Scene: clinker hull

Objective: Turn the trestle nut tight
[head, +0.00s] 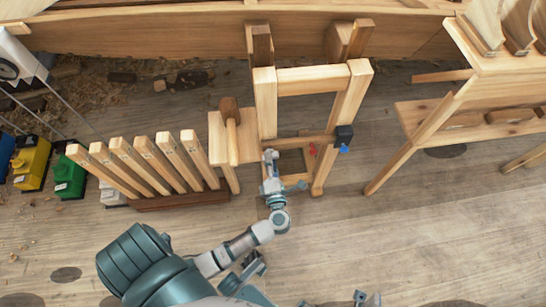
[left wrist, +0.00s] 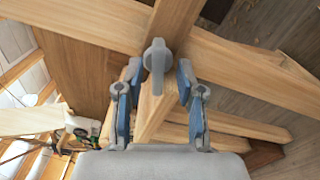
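The trestle nut (left wrist: 157,58) is a grey knob with a flat upright wing, in the left wrist view. It sits at a crossing of pale wooden beams. My left gripper (left wrist: 158,72) is open, with one blue-padded finger on each side of the nut and a visible gap to each. In the head view my left gripper (head: 270,160) is at the near left leg of the wooden trestle (head: 312,80), and the nut cannot be made out there. Grey fingertips at the bottom edge appear to be my right gripper (head: 367,299), mostly cut off.
A mallet (head: 231,118) lies on a small wooden shelf left of the trestle. A black clamp with a blue knob (head: 344,136) is on the right leg. A rack of wooden slats (head: 150,165) stands left, a workbench (head: 480,110) right. The floor in front is clear.

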